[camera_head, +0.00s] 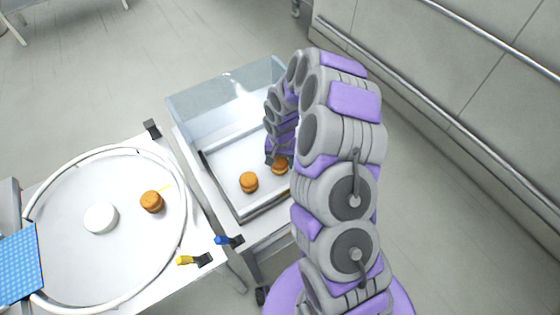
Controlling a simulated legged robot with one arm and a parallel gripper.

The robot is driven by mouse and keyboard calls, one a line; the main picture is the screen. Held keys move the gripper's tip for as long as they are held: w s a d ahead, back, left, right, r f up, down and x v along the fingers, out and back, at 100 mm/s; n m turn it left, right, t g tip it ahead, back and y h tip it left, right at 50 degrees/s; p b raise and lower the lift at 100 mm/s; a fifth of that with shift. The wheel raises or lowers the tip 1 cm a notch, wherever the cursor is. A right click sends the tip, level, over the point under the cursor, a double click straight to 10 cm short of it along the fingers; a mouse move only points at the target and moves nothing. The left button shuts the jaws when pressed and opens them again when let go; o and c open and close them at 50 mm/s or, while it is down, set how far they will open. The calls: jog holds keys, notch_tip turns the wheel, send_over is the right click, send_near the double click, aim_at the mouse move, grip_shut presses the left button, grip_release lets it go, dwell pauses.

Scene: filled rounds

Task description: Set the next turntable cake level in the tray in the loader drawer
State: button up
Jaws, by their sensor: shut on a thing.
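The turntable (85,270) is a round white disc with a raised rim at the left. One small brown cake (151,201) stands on it, right of its white hub (101,218). The loader drawer (190,158) has clear walls and holds a tray (236,212) with a dark edge. A brown cake (249,182) sits in the tray, looking level. My gripper (275,161) reaches down into the drawer and is shut on another brown cake (280,167), to the right of the first. My arm partly hides it, and I cannot tell whether it touches the tray floor.
A blue textured pad (20,266) lies over the turntable's left edge. A blue-handled clamp (229,240) and a yellow-handled clamp (195,260) sit at the table's near corner. A black clamp (152,129) is at its far corner. A wall rail (440,115) runs along the right.

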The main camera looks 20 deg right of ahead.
aim_at(279, 158)
jog(key=shift+a+f, duration=0.1)
jog(key=shift+f, duration=0.25)
jog(key=shift+a+r, duration=0.1)
jog(key=shift+a, duration=0.05)
jog(key=o, duration=0.7)
notch_tip(279, 158, up, 12)
jog(key=p, duration=0.2)
jog(key=s+a+r+n, duration=0.2)
jog(key=s+r+n, duration=0.1)
jog(key=s+r, duration=1.3)
jog(key=s, duration=0.5)
jog(key=s+d+r+n+g, duration=0.1)
jog(key=s, duration=0.6)
jog(key=s+r+n, duration=0.1)
jog(key=s+r, duration=0.1)
jog(key=s, duration=0.5)
jog(key=shift+s+d+r+g, duration=0.2)
jog(key=shift+r+g, duration=0.1)
